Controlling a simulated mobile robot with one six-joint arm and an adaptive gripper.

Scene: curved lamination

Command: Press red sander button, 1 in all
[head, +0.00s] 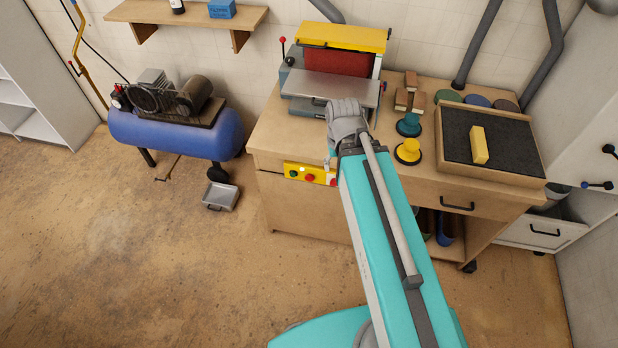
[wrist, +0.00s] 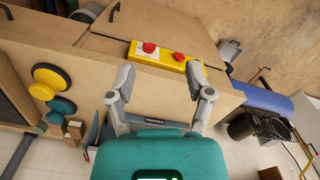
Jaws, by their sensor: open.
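A yellow control box (head: 304,174) is fixed on the bench front below the sander (head: 338,65). The wrist view shows the yellow box (wrist: 164,55) with a larger red button (wrist: 150,48) and a smaller red button (wrist: 179,56). My gripper (wrist: 160,75) is open and empty, its fingers spread on the near side of the box, apart from the buttons. In the head view, my arm hides much of my gripper (head: 331,162).
The bench (head: 270,137) holds yellow and green knobbed discs (head: 408,151), wooden blocks (head: 409,99) and a dark-lined tray (head: 508,129). A blue compressor (head: 178,134) and a small metal pan (head: 220,196) are at left. The floor in front is clear.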

